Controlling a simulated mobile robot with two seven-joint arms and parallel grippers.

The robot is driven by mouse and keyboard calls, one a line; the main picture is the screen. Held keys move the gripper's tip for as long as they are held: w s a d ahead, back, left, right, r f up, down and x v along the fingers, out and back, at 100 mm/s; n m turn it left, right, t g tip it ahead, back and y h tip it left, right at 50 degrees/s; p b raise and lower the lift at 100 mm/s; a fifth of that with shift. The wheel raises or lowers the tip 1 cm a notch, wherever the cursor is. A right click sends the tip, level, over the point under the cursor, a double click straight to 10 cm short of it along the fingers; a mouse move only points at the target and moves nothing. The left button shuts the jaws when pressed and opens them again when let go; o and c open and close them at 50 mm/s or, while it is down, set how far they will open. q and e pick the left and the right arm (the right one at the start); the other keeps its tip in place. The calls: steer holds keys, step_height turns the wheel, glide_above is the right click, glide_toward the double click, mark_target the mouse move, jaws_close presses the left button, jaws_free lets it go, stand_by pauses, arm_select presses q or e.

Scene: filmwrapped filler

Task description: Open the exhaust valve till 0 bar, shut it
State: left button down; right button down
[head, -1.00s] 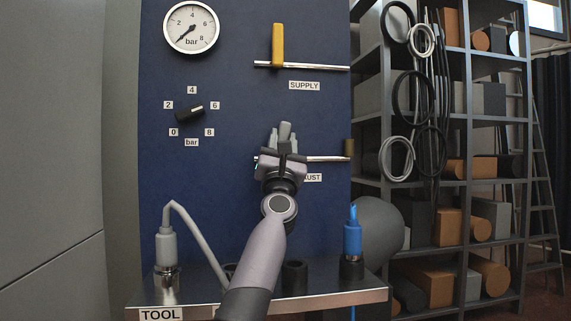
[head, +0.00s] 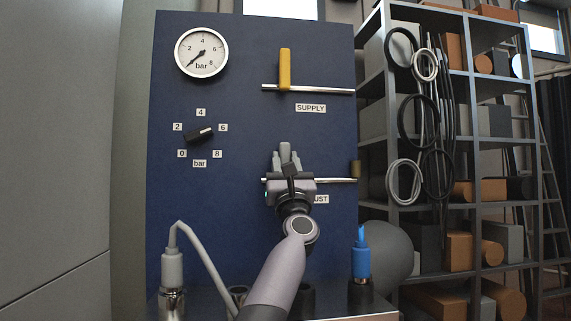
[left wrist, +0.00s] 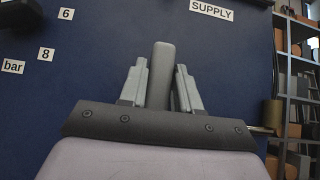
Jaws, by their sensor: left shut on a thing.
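The grey exhaust valve handle (head: 285,150) stands upright, across its horizontal pipe (head: 338,180). My left gripper (head: 286,160) is shut on it, with one finger on each side. In the left wrist view the handle (left wrist: 162,70) rises between the fingertips of the gripper (left wrist: 160,85). My gripper hides the valve body and part of the EXHAUST label (head: 321,199). The round pressure gauge (head: 201,52) has its needle pointing to the lower left, below the 2, near the low end of the scale. My right gripper is not in view.
The yellow supply handle (head: 285,69) stands upright above. A black knob (head: 199,134) with a bar scale is on the left of the blue panel (head: 240,215). A grey plug with a cable (head: 172,266) and a blue connector (head: 361,257) stand below. Shelves (head: 470,120) are at right.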

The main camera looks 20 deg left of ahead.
arm_select(q)
steer(key=c, duration=0.9)
jaws_free()
steer(key=shift+b+v, duration=0.3)
steer(key=shift+v, duration=3.25)
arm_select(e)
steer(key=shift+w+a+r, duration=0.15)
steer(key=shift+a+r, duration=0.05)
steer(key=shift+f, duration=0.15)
